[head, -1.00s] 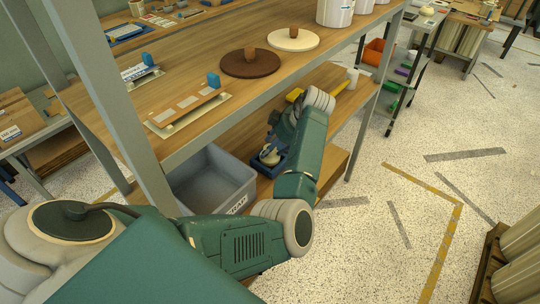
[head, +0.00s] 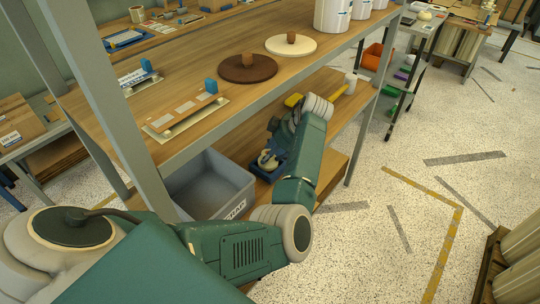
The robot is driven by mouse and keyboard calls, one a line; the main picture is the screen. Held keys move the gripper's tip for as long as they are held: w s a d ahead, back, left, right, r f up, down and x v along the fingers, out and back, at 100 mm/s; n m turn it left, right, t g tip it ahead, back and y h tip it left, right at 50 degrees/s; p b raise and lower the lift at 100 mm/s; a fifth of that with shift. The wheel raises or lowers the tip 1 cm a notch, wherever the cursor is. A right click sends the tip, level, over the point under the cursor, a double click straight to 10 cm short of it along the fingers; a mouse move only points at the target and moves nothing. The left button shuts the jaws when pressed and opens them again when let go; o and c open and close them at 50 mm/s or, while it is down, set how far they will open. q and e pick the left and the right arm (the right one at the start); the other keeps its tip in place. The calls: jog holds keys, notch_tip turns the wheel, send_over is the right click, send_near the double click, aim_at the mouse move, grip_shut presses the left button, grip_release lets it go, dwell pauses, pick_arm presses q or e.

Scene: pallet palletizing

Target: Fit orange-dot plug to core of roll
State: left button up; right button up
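One green arm of mine, the left, comes in from the lower left and bends up to the lower shelf. A small pale object (head: 268,160) sits at the tray. Whether the fingers hold anything is too small to tell. A brown disc with a knob (head: 248,69) and a cream disc with a knob (head: 291,46) lie on the upper shelf. No orange dot can be made out. My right gripper is not in view.
A grey bin (head: 208,187) stands under the upper shelf, left of the gripper. A shelf post (head: 125,125) rises close to my arm. White containers (head: 331,15) stand on the upper shelf. A yellow-handled tool (head: 339,92) lies on the lower shelf. The floor at right is mostly free.

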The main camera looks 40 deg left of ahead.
pick_arm(q)
jog(key=shift+s+a+r+p, duration=0.2)
jog(key=shift+a+r+p, duration=0.15)
jog(key=shift+a+r, duration=0.25)
grip_shut()
jog(key=shift+w+a+r+p, duration=0.1)
jog(key=shift+w+r+p, duration=0.05)
jog(key=shift+r+p, duration=1.4)
jog(key=shift+a+r, duration=0.1)
jog(key=shift+r, duration=0.25)
jog(key=shift+f, duration=0.1)
jog(key=shift+d, duration=0.3)
jog(key=shift+r+p, duration=0.45)
jog(key=shift+p, duration=0.1)
